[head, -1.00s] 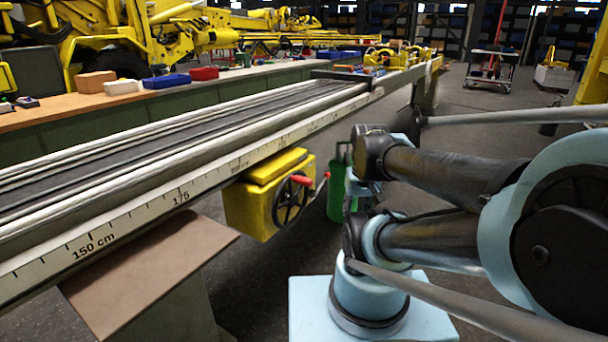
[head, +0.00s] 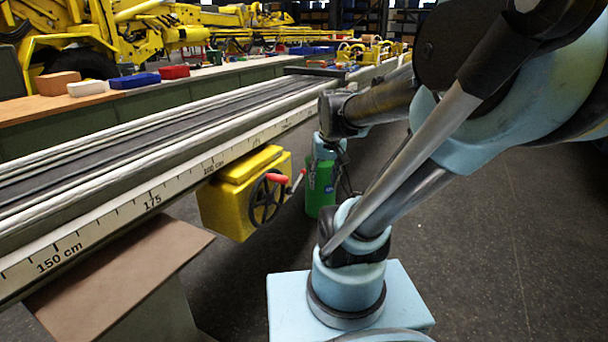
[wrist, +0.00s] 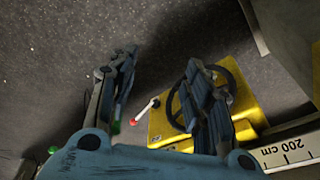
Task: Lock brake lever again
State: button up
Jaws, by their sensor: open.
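A yellow box (head: 228,205) hangs under the measuring beam, with a black handwheel (head: 266,200) on its side. The right finger overlaps the wheel in that picture; the lever shows between the fingers. I cannot tell contact.
The long beam (head: 160,200) with a centimetre scale runs along the left. A brown board (head: 120,265) lies under it. A green cylinder (head: 320,190) stands behind the lever, close to my arm. A workbench (head: 30,110) with small boxes is behind. Open floor lies to the right.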

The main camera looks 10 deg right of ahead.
jog(key=w+r, duration=0.3)
jog(key=w, duration=0.9)
jog(key=m+t+y, duration=0.1)
jog(key=t+y, duration=0.1)
send_over(303, 170)
jog(key=s+d, duration=0.4)
jog(key=s, duration=0.2)
notch_tip(303, 170, down, 11)
jog(key=x, duration=1.7)
jog(key=shift+w+r, duration=0.1)
